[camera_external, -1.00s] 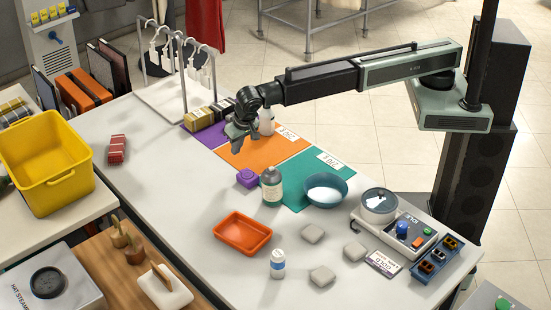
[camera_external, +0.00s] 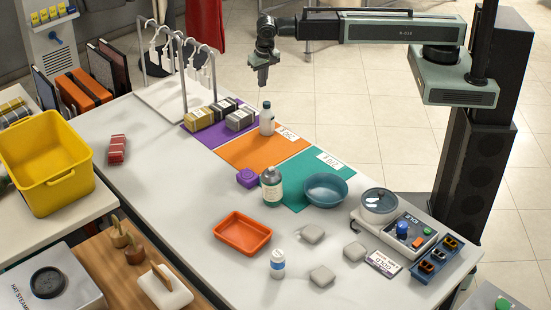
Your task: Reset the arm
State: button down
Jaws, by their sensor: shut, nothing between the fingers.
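My gripper (camera_external: 262,80) is shut and empty. It points down in the air near the far edge of the table, above and behind the white bottle in the picture. My arm (camera_external: 375,27) reaches left from its column and lies nearly level. The white bottle (camera_external: 267,121) stands upright near the border of the purple and orange mats, apart from the gripper.
A hanger rack (camera_external: 183,75) stands left of the gripper.

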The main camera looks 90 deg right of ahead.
jog(key=s+d+r+n+g+y, duration=0.1)
jog(key=s+d+n+y, duration=0.1)
jog(key=s+n, duration=0.8)
jog(key=s, duration=0.3)
jog(key=shift+s+d+r, duration=0.2)
jog(key=shift+s+r, duration=0.05)
jog(key=shift+s, duration=0.05)
